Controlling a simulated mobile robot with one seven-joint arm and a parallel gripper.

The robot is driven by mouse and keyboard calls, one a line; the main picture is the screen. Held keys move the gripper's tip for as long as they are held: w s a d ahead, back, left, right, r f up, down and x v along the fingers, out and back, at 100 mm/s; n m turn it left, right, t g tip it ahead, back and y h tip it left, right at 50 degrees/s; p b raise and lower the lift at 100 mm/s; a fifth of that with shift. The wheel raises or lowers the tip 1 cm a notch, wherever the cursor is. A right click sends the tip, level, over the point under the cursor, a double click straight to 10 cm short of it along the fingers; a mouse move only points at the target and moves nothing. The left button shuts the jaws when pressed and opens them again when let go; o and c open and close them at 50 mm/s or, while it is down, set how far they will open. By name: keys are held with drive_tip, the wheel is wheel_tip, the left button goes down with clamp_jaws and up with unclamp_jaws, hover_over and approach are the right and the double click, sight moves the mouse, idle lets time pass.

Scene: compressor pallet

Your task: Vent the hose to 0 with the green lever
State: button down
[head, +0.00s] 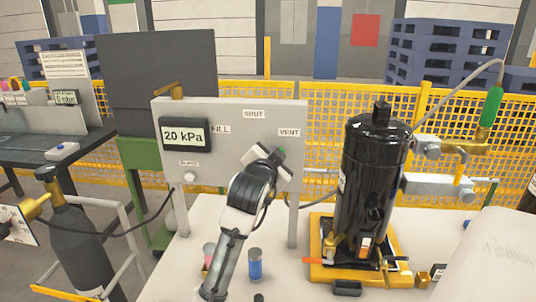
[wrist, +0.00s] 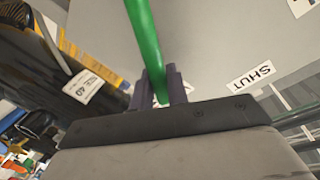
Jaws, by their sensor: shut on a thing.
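The green lever (wrist: 143,38) runs down from the top of the wrist view to between the dark fingers of my gripper (wrist: 164,88), which is shut on it. In the head view my gripper (head: 272,155) is at the grey panel (head: 232,112), just below and left of the VENT label (head: 289,132). Only a small green bit of the lever (head: 282,151) shows there; my gripper hides the rest and its pivot. The display (head: 184,135) on the panel reads 20 kPa. The SHUT label (head: 254,114) is at the panel's top and also shows in the wrist view (wrist: 250,77).
The FILL label (head: 220,129) is beside the display, with a round knob (head: 190,177) below. A black compressor (head: 370,185) on a yellow base stands right of the panel. A blue-bodied small cylinder (head: 256,266) stands on the white table near my arm. A gas bottle (head: 75,240) is at left.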

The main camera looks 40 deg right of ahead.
drive_tip(key=shift+s+d+f+m+b, duration=0.15)
drive_tip(key=shift+s+d+f+m, duration=0.15)
drive_tip(key=shift+m, duration=0.2)
drive_tip(key=shift+s+d+f+m+b, duration=0.15)
drive_tip(key=shift+s+f+m, duration=0.15)
drive_tip(key=shift+f+m, duration=0.15)
drive_tip(key=c, duration=1.4)
unclamp_jaws()
drive_tip(key=shift+c, duration=0.2)
drive_tip(key=b+v, duration=0.2)
drive_tip(key=v, duration=1.1)
drive_tip(key=shift+s+a+r+b, duration=0.25)
drive_tip(key=shift+s+b, duration=0.05)
drive_tip(key=shift+b, duration=0.05)
